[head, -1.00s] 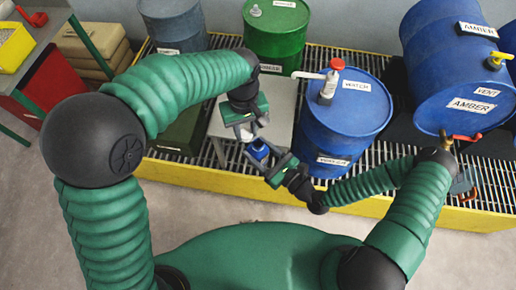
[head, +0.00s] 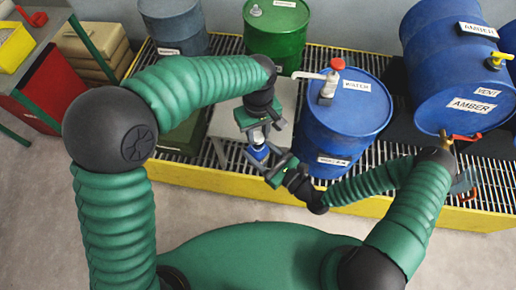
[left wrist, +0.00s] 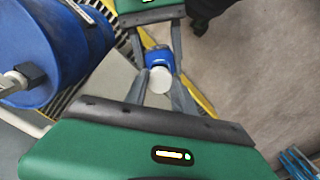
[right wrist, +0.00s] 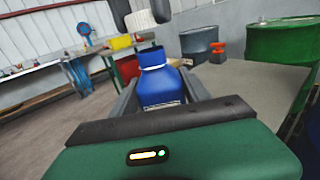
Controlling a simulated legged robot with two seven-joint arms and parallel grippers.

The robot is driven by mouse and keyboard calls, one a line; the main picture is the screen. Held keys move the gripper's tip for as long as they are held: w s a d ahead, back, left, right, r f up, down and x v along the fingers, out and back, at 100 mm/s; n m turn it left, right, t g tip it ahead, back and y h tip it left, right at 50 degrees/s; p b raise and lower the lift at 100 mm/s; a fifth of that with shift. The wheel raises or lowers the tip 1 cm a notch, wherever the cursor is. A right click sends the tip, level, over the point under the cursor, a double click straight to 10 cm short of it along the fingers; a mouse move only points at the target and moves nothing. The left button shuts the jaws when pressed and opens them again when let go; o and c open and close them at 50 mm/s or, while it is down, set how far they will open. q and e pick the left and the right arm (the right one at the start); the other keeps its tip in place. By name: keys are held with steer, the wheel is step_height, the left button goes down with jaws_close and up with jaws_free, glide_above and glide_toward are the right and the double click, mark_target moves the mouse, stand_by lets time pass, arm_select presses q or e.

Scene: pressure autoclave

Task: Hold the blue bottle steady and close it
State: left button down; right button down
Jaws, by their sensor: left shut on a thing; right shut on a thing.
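The blue bottle (right wrist: 158,84) stands upright between the fingers of my right gripper (head: 260,158), which is shut on its body. Its open neck faces up in the right wrist view. The white cap (left wrist: 160,80) is between the fingertips of my left gripper (left wrist: 163,88), which is shut on it. In the right wrist view the cap (right wrist: 140,19) hangs above the bottle's mouth and a little to the left, with a visible gap. In the head view the bottle (head: 260,153) shows just below my left gripper (head: 259,138), and the fingers partly hide the cap.
A blue drum (head: 347,120) with a red-topped pump stands close to the right of the grippers. A grey platform (head: 226,121) lies behind them on the grating. A green drum (head: 278,32) stands farther back. The yellow spill-tray edge (head: 205,181) runs in front.

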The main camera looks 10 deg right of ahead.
mark_target(258, 152)
arm_select(q)
steer(key=shift+s+f, duration=0.1)
stand_by(0.7)
steer(key=shift+f, duration=0.85)
steer(key=shift+f, duration=0.55)
